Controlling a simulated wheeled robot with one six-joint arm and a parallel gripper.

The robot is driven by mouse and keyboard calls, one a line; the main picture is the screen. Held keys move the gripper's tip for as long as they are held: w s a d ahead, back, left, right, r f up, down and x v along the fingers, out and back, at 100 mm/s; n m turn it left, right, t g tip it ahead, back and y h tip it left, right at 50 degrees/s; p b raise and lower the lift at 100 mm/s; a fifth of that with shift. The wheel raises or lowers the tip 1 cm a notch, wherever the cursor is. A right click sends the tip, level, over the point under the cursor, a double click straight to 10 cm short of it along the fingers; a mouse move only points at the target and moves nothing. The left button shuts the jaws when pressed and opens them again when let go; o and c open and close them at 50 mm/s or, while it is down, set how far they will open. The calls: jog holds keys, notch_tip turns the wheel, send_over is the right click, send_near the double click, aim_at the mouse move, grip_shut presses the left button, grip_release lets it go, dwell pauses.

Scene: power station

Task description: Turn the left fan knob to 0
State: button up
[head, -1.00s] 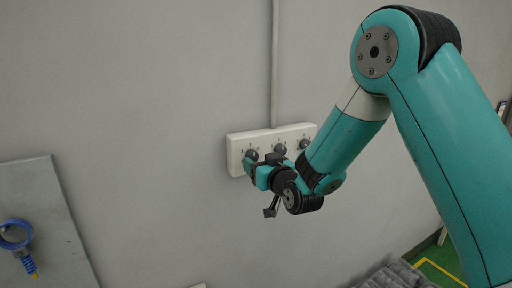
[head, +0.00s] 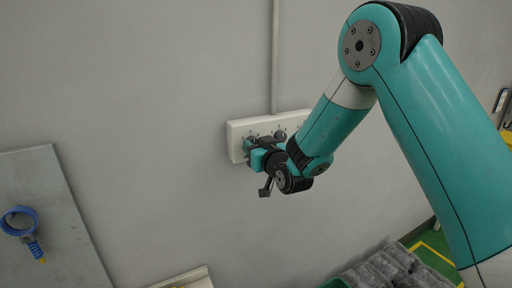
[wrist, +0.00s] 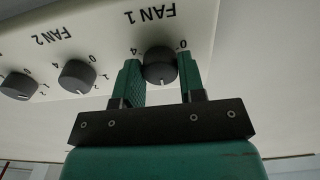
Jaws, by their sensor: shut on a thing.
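The FAN 1 knob (wrist: 159,66) is a round dark grey knob on a white panel (wrist: 205,15). The wrist view shows the panel upside down. The knob's white mark points to the bottom of that view, while the 0 and 4 labels lie at its upper right and upper left. My gripper (wrist: 162,85) has its two green fingers on either side of the knob and is shut on it. In the head view, my gripper (head: 249,157) is at the left end of the panel (head: 236,130) and mostly hides the left knob.
The FAN 2 knob (wrist: 77,76) and a third knob (wrist: 19,86) sit beside FAN 1 in a row. A conduit (head: 275,60) runs up the wall from the panel. A grey board with a blue ring-shaped thing (head: 20,222) is at the left. Bare wall surrounds the panel.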

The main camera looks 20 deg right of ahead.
jog(key=shift+f+b, duration=0.2)
jog(key=shift+b, duration=0.55)
jog(key=shift+d+r+n+b, duration=0.1)
jog(key=shift+r+n+b, duration=0.1)
jog(key=shift+n+b, duration=6.5)
jog(key=shift+r+n+b, duration=0.15)
jog(key=shift+n+b, duration=5.05)
jog(key=shift+b, duration=2.85)
jog(key=o, duration=0.9)
